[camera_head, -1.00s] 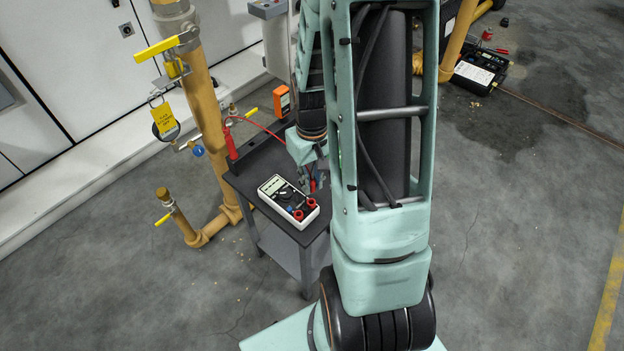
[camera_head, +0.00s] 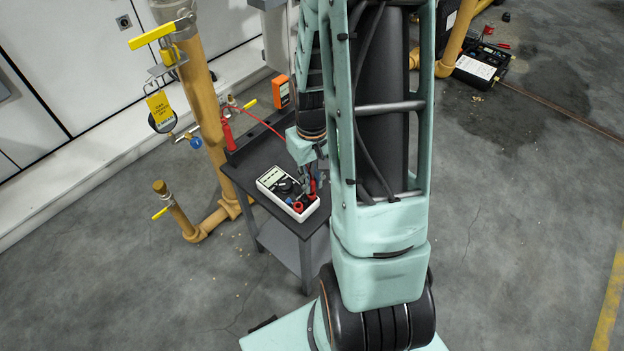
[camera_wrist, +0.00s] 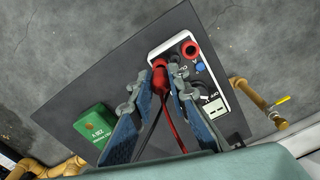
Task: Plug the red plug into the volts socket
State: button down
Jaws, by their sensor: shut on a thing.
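The white multimeter (camera_head: 272,182) lies on the dark table, with its display at the far left and red sockets (camera_head: 297,207) at its near right end. My gripper (camera_wrist: 155,88) is shut on the red plug (camera_wrist: 159,76), whose red lead trails back between the blue fingers. The plug is at the meter's socket end, beside the open red socket. I cannot tell whether it touches or enters a socket.
The table (camera_head: 258,160) also carries an orange device (camera_head: 281,92) and an upright red probe (camera_head: 227,134). A green box (camera_wrist: 95,124) shows in the wrist view. Yellow gas pipes (camera_head: 207,110) stand left of the table.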

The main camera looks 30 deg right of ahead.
jog(key=shift+f+b, duration=0.8)
jog(key=shift+f, duration=0.3)
jog(key=c, duration=1.8)
grip_release()
jog(key=shift+o, duration=0.2)
jog(key=shift+r, duration=0.15)
notch_tip(320, 180, up, 12)
jog(key=shift+f, duration=0.1)
